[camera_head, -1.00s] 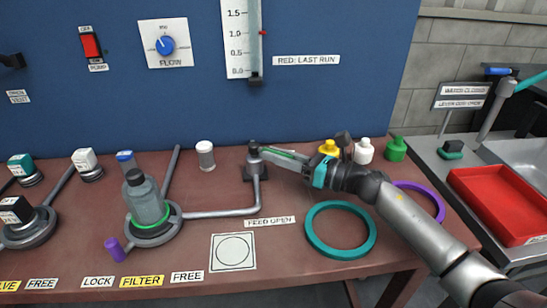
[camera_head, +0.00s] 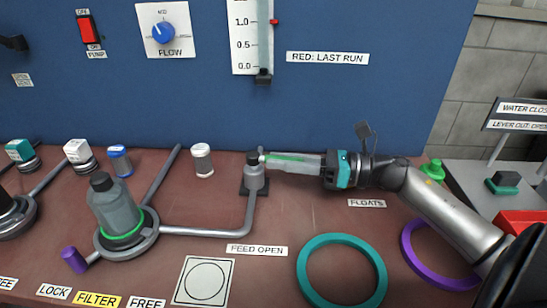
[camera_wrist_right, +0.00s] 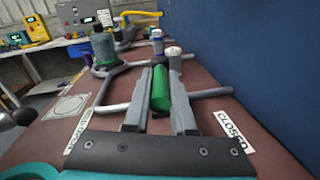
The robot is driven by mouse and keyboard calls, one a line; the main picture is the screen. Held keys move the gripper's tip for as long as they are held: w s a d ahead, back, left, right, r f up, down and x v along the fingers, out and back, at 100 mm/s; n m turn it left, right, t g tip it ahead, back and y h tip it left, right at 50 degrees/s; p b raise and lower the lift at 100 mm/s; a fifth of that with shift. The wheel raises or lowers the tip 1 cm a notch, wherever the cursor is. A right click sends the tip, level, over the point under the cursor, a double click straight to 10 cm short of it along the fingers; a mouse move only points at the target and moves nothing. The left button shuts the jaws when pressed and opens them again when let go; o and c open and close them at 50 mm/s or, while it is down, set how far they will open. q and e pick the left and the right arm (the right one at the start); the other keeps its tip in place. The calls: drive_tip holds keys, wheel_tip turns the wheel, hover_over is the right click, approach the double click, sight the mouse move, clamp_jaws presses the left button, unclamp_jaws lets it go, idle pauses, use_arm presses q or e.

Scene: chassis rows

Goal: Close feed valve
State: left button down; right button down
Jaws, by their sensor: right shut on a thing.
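The feed valve (camera_head: 254,176) is a grey upright body on a dark base, at the end of a grey pipe on the brown bench. Its green lever (camera_head: 286,157) points right in the head view, away from the pipe. My right gripper (camera_head: 270,160) reaches in from the right, with its fingers along both sides of the lever. In the wrist view the green lever (camera_wrist_right: 161,90) lies between the fingers. A FEED OPEN label (camera_head: 257,250) lies in front of the valve. A CLOSED label (camera_wrist_right: 232,128) shows right of the fingers in the wrist view. My left gripper is out of view.
A grey filter housing (camera_head: 115,205) stands left, with a purple handle (camera_head: 75,260). The blue panel (camera_head: 200,110) rises close behind the valve.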

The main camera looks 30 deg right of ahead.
idle(0.4)
drive_tip(key=c, duration=0.8)
unclamp_jaws()
drive_tip(key=shift+o, duration=0.2)
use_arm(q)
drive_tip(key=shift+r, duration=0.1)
use_arm(e)
drive_tip(key=shift+d, duration=0.1)
drive_tip(key=shift+s+d, duration=0.25)
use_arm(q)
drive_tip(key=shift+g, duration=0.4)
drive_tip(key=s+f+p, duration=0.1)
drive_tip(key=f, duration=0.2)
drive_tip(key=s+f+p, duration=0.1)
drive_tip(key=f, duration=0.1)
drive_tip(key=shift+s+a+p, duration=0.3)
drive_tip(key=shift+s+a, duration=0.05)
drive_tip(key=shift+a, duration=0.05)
use_arm(e)
drive_tip(key=v, duration=1.4)
drive_tip(key=shift+s+d, duration=0.15)
drive_tip(key=shift+s, duration=0.05)
drive_tip(key=shift+c, duration=0.2)
